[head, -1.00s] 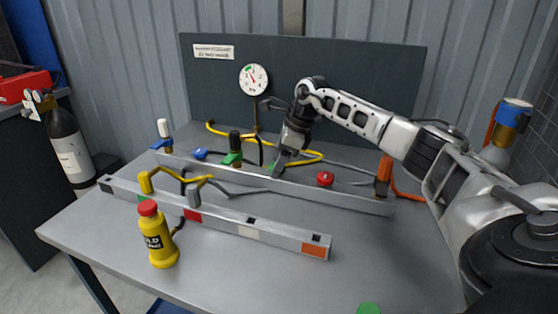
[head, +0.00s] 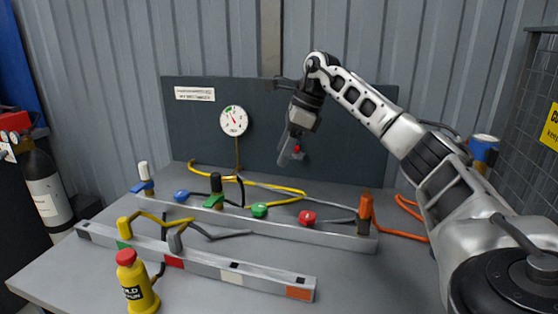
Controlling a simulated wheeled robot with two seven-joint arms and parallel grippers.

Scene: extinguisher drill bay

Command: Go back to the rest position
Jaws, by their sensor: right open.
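My right gripper (head: 290,154) hangs in the air in front of the dark back panel (head: 350,120), clear above the back rail. It is open, with its fingers angled down. A small red spot shows at its fingers; I cannot tell what it is. The right arm reaches in from the right edge. My left gripper is not in view.
The table (head: 230,250) carries a back rail (head: 280,224) and a front rail (head: 205,262) with hose ends. A yellow bottle (head: 138,288) stands front left. A gauge (head: 233,120) stands behind.

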